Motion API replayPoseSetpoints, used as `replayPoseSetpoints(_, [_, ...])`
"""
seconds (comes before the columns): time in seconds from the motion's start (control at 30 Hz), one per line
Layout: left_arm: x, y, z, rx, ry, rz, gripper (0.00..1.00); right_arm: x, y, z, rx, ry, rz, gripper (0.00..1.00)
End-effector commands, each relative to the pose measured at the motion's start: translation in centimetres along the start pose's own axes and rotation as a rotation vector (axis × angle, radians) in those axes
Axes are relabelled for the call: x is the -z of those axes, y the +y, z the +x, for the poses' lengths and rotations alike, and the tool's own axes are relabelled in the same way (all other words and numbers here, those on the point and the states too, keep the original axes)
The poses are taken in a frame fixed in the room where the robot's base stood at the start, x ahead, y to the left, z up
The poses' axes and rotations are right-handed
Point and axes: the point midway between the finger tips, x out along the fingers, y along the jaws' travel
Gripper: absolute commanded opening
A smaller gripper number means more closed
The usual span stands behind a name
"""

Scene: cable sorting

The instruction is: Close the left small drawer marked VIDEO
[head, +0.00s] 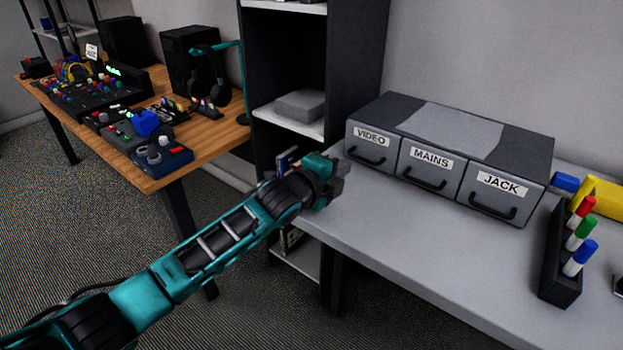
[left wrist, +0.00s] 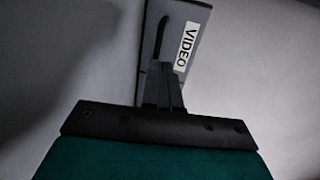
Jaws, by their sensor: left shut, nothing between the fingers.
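The small drawer marked VIDEO (head: 365,156) is the left one of three in a grey drawer unit (head: 450,130) on the grey table. Its front looks flush with the MAINS and JACK fronts in the head view. The VIDEO front (left wrist: 172,50) with its dark handle also shows in the left wrist view, beyond the fingers. My left gripper (head: 341,180) is just in front of and below the VIDEO drawer, near the table's left edge. In the left wrist view its fingers (left wrist: 163,90) are together and empty. I cannot tell whether they touch the drawer. My right gripper is out of view.
The MAINS drawer (head: 430,170) and JACK drawer (head: 497,193) stand to the right. A dark holder (head: 558,255) with several markers is at the table's right. The grey tabletop (head: 420,235) in front of the drawers is clear. A dark shelf (head: 290,60) stands behind my left arm.

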Motion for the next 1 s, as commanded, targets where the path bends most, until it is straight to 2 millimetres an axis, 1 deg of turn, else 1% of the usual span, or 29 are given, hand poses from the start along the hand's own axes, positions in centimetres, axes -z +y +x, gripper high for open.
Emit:
replayPoseSetpoints(0.03, [0.0,0.0,-0.9,0.000,0.000,0.000,0.00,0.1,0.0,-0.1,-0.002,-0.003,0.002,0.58])
replayPoseSetpoints(0.1, [-0.1,0.1,-2.0,-0.002,-0.001,-0.001,0.00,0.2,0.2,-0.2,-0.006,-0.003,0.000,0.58])
replayPoseSetpoints(0.4, [-0.1,0.1,-6.4,-0.003,-0.002,0.000,0.00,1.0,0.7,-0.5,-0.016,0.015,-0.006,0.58])
replayPoseSetpoints(0.6, [0.0,0.2,-8.0,-0.003,-0.001,-0.001,0.00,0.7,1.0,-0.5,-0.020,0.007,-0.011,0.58])
replayPoseSetpoints(0.77, [0.0,0.2,-8.4,-0.005,-0.002,-0.006,0.00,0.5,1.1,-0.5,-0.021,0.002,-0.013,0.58])
replayPoseSetpoints(0.87, [0.5,1.0,-8.9,-0.025,-0.010,-0.064,0.00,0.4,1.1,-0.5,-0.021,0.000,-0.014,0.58])
replayPoseSetpoints(0.97, [1.1,2.9,-10.4,-0.077,-0.041,-0.206,0.00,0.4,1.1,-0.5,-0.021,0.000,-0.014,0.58])
replayPoseSetpoints(1.0, [1.4,3.8,-11.2,-0.104,-0.062,-0.283,0.00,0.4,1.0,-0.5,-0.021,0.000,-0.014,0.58])
